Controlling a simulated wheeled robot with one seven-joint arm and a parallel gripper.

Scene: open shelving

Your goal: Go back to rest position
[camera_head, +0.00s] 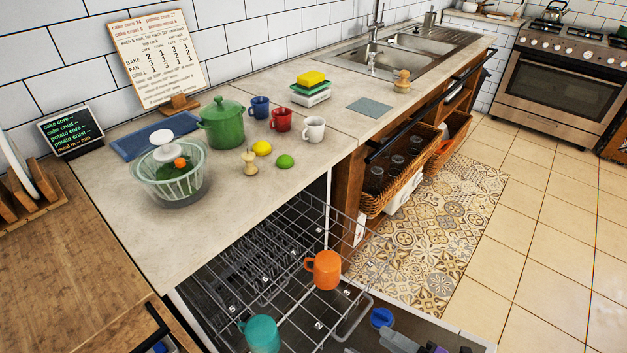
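My gripper and arm do not show clearly anywhere in the head view, so I cannot see where the gripper is or whether it holds something. The task names no object. An open dishwasher with its wire rack (290,262) pulled out is in the lower middle. An orange mug (324,270) sits on the rack's right part. A teal mug (261,334) is at its front, near the bottom edge of the picture.
The counter (238,193) holds a salad spinner (172,176), green pot (222,124), three mugs, lemon and lime. A wicker basket drawer (402,172) sticks out. Blue and grey items (381,318) lie low beside the rack. The tiled floor (545,240) at right is clear.

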